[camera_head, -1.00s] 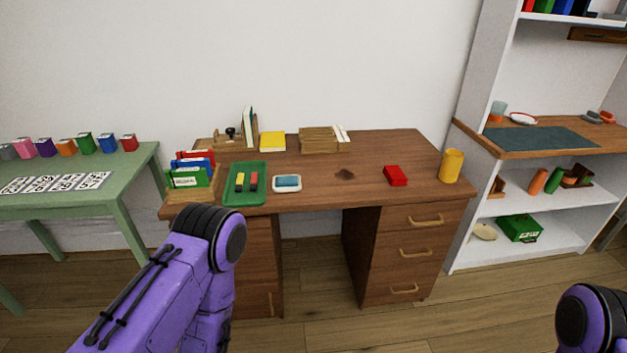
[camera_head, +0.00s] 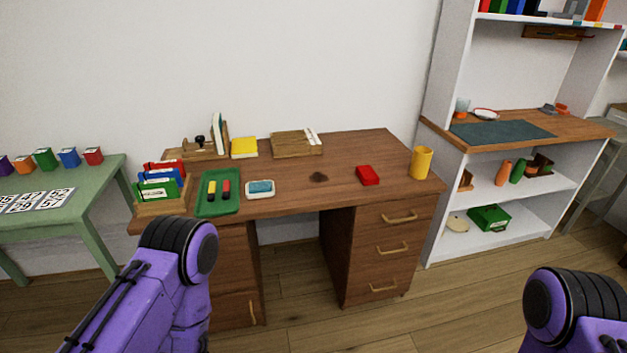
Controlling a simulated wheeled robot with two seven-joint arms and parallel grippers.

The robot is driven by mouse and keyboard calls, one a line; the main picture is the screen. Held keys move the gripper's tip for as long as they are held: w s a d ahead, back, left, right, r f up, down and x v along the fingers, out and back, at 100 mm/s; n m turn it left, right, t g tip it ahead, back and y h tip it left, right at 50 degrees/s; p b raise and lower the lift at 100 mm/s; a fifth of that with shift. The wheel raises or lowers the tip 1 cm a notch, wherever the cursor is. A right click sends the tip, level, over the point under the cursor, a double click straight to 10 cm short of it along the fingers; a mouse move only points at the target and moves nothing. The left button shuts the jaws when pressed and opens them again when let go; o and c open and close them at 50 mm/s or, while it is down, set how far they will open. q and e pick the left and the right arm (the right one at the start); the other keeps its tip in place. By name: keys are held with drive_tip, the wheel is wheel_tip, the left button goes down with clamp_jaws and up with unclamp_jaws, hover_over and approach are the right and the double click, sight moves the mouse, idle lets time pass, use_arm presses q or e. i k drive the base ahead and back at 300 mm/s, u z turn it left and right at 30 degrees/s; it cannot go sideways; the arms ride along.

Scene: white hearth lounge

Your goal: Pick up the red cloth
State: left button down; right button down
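A small red folded-looking item (camera_head: 367,175), which seems to be the red cloth, lies on the right part of the brown wooden desk (camera_head: 290,203). It looks like a thick, flat block, and its fabric cannot be made out at this size. Nothing touches it. My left arm shows at the lower left and my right arm at the lower right, both in front of the desk. Neither gripper is in the picture.
A yellow cup (camera_head: 421,162) stands right of the red item. A green tray (camera_head: 229,208) with markers and a blue-and-white eraser (camera_head: 260,188) lie on the left. A white shelf unit (camera_head: 437,215) stands right, a green table (camera_head: 95,186) left. Floor before the desk is open.

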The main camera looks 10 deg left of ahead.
sight(366, 174)
drive_tip(key=u, duration=0.4)
drive_tip(key=i, duration=0.7)
drive_tip(key=u, duration=0.3)
